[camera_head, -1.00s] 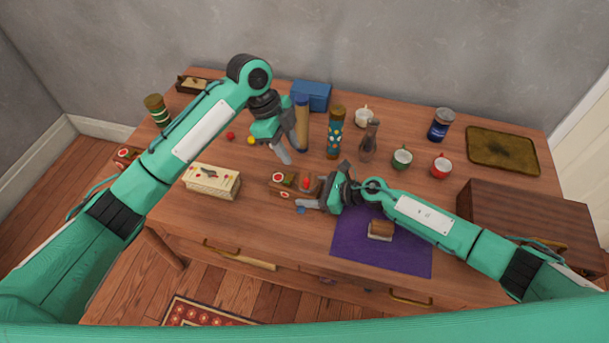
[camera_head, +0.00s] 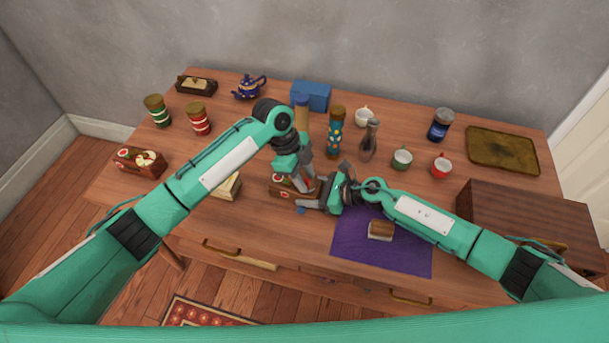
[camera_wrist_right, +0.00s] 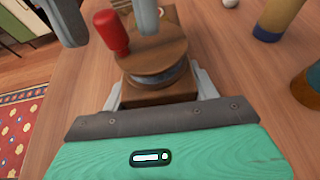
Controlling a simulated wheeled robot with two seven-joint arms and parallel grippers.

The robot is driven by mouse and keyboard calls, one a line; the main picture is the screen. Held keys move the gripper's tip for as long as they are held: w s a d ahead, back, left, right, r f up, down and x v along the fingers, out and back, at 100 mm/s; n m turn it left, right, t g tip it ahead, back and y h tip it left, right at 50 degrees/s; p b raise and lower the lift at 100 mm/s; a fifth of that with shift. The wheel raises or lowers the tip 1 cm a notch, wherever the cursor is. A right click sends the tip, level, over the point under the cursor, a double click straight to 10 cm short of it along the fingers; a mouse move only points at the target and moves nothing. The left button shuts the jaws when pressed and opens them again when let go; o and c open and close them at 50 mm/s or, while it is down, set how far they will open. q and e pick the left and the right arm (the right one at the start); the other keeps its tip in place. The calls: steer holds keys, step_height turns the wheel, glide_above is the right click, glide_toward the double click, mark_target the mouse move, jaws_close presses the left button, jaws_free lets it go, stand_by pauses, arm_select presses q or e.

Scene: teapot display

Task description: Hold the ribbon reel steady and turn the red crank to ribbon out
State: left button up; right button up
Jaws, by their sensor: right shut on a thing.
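The ribbon reel (camera_head: 281,191) is a small wooden box near the table's middle, largely covered by my grippers in the head view. In the right wrist view the reel (camera_wrist_right: 156,62) shows a round wooden top with the red crank knob (camera_wrist_right: 112,33) standing upright on it. My right gripper (camera_head: 316,196) is shut on the reel's base, one finger on each side. My left gripper (camera_head: 303,180) is over the reel, pointing down. In the right wrist view its two grey fingers are apart, with the red knob between them; I cannot tell whether they touch it.
A purple cloth (camera_head: 350,250) with a brown-topped block (camera_head: 381,230) lies to the right of the reel. A cream box (camera_head: 228,188) is left, partly behind my left arm. A patterned jar (camera_head: 334,135) and a dark vase (camera_head: 369,142) stand close behind. The table's front edge is near.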

arm_select(q)
jaws_close()
stand_by(0.4)
steer(key=n, duration=0.2)
steer(key=n+t, duration=0.1)
steer(key=shift+s+d+f+n+h, duration=0.1)
steer(key=shift+s+d+n+h, duration=0.05)
steer(key=shift+d+n+h, duration=0.2)
steer(key=n, duration=0.1)
steer(key=n+t, duration=0.1)
steer(key=n, duration=0.1)
steer(key=shift+d, duration=0.25)
steer(key=n+t, duration=0.1)
steer(key=n, duration=0.1)
steer(key=n+t, duration=0.1)
steer(key=n, duration=0.1)
steer(key=shift+d, duration=0.35)
steer(key=shift+w+d+n+t+y, duration=0.15)
steer(key=shift+n+y, duration=0.25)
steer(key=shift+n, duration=0.4)
steer(key=shift+w+d+n+t+y, duration=0.1)
steer(key=shift+w+n+t+y, duration=0.2)
steer(key=shift+n, duration=0.45)
steer(key=shift+s, duration=0.1)
